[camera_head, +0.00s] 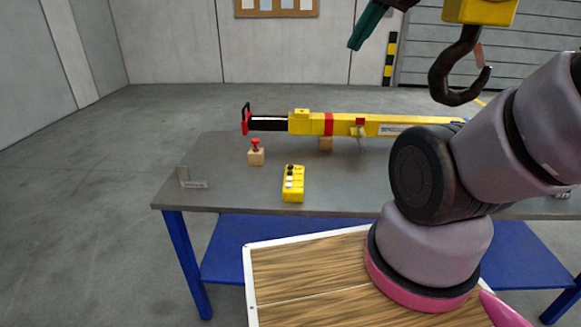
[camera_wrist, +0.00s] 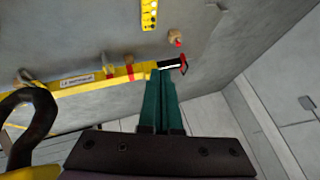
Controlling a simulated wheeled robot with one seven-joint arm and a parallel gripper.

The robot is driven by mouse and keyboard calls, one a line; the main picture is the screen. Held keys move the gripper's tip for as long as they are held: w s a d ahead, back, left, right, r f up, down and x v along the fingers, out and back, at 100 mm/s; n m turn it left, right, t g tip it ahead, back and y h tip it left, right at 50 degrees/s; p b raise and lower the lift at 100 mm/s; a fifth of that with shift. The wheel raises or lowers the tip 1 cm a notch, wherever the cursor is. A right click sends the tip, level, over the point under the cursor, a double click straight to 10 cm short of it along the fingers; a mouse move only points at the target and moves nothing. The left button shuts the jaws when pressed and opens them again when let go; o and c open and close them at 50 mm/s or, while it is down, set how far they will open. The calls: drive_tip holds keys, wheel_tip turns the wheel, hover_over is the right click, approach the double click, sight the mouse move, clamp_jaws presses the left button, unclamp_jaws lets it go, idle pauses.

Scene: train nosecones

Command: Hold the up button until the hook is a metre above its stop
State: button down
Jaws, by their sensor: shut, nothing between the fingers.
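The yellow push-button box (camera_head: 293,190) lies on the grey table, with dark and pale buttons along its face; which one is up is too small to read. It also shows at the top of the wrist view (camera_wrist: 149,14). The dark hook (camera_head: 458,75) hangs from a yellow block (camera_head: 480,10) at the upper right, and is large at the left of the wrist view (camera_wrist: 28,118). My gripper (camera_head: 358,42) has green fingers, shut and empty, high above the table's far side, left of the hook and well away from the button box. I cannot pick out the hook's stop.
A yellow beam (camera_head: 345,124) with a black and red end lies along the table's back. A red knob on a wooden block (camera_head: 256,155) stands left of the button box. The tabletop around the button box is clear.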

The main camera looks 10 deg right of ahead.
drive_tip(key=w+d+f+n+h, duration=0.1)
drive_tip(key=w+d+f+n, duration=0.15)
drive_tip(key=w, duration=0.45)
drive_tip(key=w+d+f+n+h, duration=0.1)
drive_tip(key=w+f+n, duration=0.15)
drive_tip(key=w, duration=0.55)
drive_tip(key=n+t+y, duration=0.1)
drive_tip(key=n+y, duration=0.3)
drive_tip(key=n, duration=0.9)
hover_over(293, 169)
wheel_tip(293, 169, down, 29)
drive_tip(key=shift+s+f, duration=0.15)
drive_tip(key=shift+f, duration=4.3)
drive_tip(key=shift+f, duration=0.4)
